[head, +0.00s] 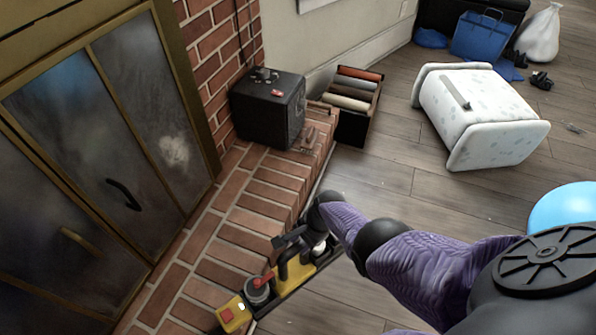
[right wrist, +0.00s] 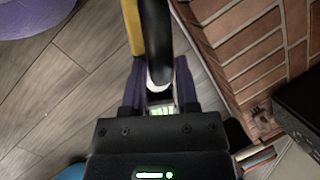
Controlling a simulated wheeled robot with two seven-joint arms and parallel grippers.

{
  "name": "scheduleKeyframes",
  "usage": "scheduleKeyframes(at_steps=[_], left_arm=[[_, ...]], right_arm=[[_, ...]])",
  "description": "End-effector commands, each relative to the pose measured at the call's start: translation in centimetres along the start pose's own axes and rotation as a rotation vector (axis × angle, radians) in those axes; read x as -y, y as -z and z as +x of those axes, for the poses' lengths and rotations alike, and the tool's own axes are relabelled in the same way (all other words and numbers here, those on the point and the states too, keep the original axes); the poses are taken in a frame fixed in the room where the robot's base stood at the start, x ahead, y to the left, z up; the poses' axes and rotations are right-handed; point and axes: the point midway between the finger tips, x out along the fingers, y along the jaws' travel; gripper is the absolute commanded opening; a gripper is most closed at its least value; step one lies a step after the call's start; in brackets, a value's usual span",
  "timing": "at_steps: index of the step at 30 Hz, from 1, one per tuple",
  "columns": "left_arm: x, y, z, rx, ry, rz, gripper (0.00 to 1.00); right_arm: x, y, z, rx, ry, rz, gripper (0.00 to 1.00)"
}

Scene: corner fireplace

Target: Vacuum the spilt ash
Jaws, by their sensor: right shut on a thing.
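My right gripper (head: 296,238) is at the brick hearth's front edge in the head view. It is shut on a yellow and black handheld tool with red parts, which looks like the vacuum (head: 283,279). In the right wrist view the purple fingers of my right gripper (right wrist: 160,88) close around the black handle of the vacuum (right wrist: 155,40), with a yellow part beside it. The vacuum's yellow end with a red button (head: 232,314) lies over the bricks at lower left. I cannot make out a clear patch of ash. My left gripper is not in view.
Glass fireplace doors (head: 150,120) stand at left behind the brick hearth (head: 262,187). A black box (head: 267,110) sits on the hearth, beside a crate of rolls (head: 357,125). A white stool-like piece (head: 480,115) lies on the floor. A blue ball (head: 560,208) is at right.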

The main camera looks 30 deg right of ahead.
Motion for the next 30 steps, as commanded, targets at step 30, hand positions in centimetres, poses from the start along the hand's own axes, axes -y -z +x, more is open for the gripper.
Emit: scheduleKeyframes(at_steps=[30], left_arm=[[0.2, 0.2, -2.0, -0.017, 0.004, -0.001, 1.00]], right_arm=[[-1.9, -2.6, 0.2, 0.000, 0.004, -0.001, 0.00]])
